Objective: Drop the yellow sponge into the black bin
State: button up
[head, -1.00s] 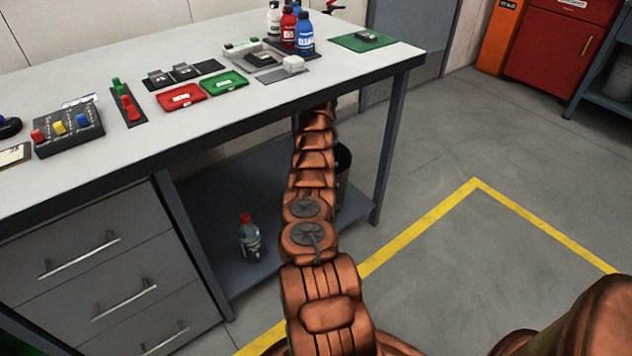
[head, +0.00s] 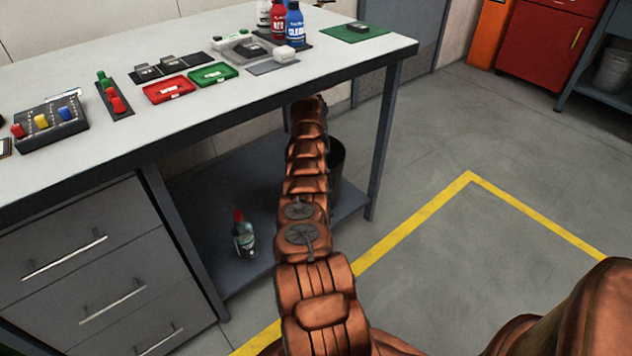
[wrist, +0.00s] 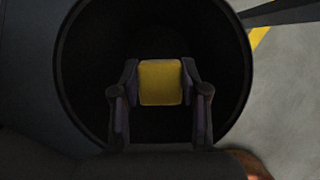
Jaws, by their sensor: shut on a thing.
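The yellow sponge (wrist: 161,82) shows in the wrist view, held between the two fingers of my gripper (wrist: 160,90). The black bin (wrist: 215,35) is right behind and around it in that view; its round opening frames the sponge and the fingers. I cannot tell how far below the sponge the bin's floor is. In the head view the bin (head: 338,165) stands on the lower shelf under the bench, partly hidden by my arm. My gripper and the sponge are hidden in the head view.
The bench top (head: 215,113) overhangs my arm. A bottle with a red cap (head: 244,236) stands on the lower shelf (head: 205,205), left of my arm. A bench leg (head: 382,150) is right of the bin. Open floor with a yellow line (head: 420,215) lies to the right.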

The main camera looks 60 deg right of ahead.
jog(key=o, duration=1.3)
jog(key=shift+r, duration=0.15)
jog(key=shift+v, duration=3.1)
jog(key=shift+s+a+r, duration=0.1)
jog(key=shift+a+r, duration=0.2)
jog(key=shift+r, duration=0.15)
